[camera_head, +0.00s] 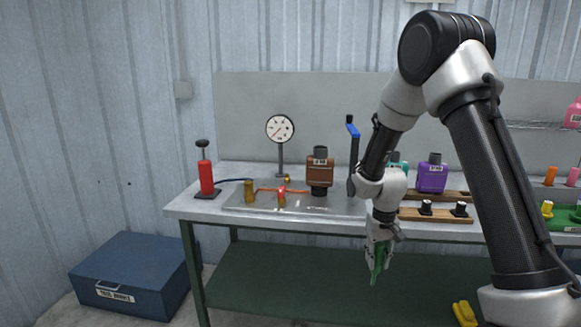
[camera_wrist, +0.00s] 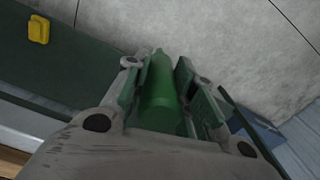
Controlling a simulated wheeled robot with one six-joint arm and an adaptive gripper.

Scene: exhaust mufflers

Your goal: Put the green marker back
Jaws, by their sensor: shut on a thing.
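The green marker (camera_head: 377,265) is held in my gripper (camera_head: 380,255), in front of the workbench's front edge and above the level of its lower shelf. It points downward with its narrow end low. In the wrist view the green marker (camera_wrist: 160,92) lies lengthwise between the two fingers of my gripper (camera_wrist: 160,85), which are shut on it. Its tip shows past the fingers, and its other end is hidden by the gripper body.
The workbench (camera_head: 215,208) carries a gauge (camera_head: 280,130), a red pump (camera_head: 206,178), a brown muffler (camera_head: 320,172) and a purple muffler (camera_head: 432,176). Orange (camera_head: 550,175) and yellow (camera_head: 547,208) items stand at the right. A blue toolbox (camera_head: 130,275) sits on the floor at left.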

